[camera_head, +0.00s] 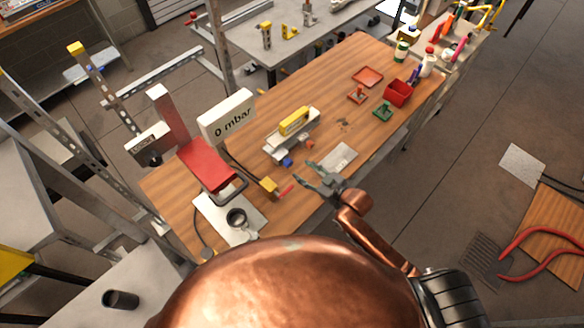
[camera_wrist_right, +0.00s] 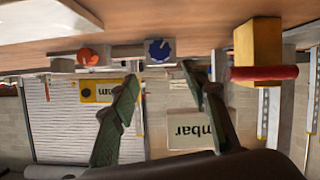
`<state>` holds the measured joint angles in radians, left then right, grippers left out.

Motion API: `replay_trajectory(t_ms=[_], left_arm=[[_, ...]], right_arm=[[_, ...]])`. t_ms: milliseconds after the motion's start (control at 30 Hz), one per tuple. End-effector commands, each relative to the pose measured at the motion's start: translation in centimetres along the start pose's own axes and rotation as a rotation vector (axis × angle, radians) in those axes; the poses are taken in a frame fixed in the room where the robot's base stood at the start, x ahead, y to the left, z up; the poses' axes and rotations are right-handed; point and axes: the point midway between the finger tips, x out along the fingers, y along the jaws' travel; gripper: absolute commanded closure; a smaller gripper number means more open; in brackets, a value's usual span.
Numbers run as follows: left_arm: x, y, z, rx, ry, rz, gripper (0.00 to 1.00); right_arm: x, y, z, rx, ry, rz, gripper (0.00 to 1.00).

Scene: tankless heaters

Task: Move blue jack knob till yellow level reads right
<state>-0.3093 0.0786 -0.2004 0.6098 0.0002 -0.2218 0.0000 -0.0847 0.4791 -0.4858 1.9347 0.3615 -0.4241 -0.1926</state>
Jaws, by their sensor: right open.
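The blue jack knob (camera_head: 287,161) is on the near side of a grey jack fixture (camera_head: 291,139) on the wooden bench. The yellow level (camera_head: 294,121) lies on top of the fixture; its reading is too small to tell. An orange knob (camera_head: 309,144) sits to the right of the blue one. My right gripper (camera_head: 307,175) is open and empty, in front of the fixture and apart from the knobs. In the upside-down right wrist view, the blue knob (camera_wrist_right: 159,50) shows beyond the gap between the open fingers (camera_wrist_right: 158,76). My left gripper is not in view.
A yellow block with a red handle (camera_head: 270,186) stands left of my right gripper. A "0 mbar" display (camera_head: 227,116) and a red seat-like piece (camera_head: 207,164) are farther left. A grey plate (camera_head: 340,157) lies to the right. The bench beyond has free room.

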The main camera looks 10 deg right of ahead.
Motion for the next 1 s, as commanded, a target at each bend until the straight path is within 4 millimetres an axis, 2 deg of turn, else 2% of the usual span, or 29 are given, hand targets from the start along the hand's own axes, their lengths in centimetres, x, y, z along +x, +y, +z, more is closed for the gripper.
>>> replay_trajectory(t_ms=[33, 100, 233, 333, 700, 1000], left_arm=[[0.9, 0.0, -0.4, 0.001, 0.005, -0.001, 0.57], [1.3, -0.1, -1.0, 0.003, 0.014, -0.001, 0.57], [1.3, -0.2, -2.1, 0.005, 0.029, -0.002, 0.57], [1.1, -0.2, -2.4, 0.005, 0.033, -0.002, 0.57], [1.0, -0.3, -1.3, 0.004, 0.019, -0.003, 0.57], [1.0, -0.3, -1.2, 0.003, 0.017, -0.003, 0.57]], right_arm=[[0.3, -0.2, 0.9, 0.001, -0.001, 0.000, 0.58], [0.5, -0.2, 1.3, 0.001, -0.001, 0.000, 0.58], [1.1, -0.2, 1.3, 0.002, -0.001, 0.001, 0.58], [2.4, -0.2, 1.1, 0.003, 0.000, 0.001, 0.58], [7.5, -0.2, 1.3, 0.002, -0.001, 0.002, 0.58], [8.2, -0.1, 1.3, 0.002, -0.002, 0.002, 0.58]])
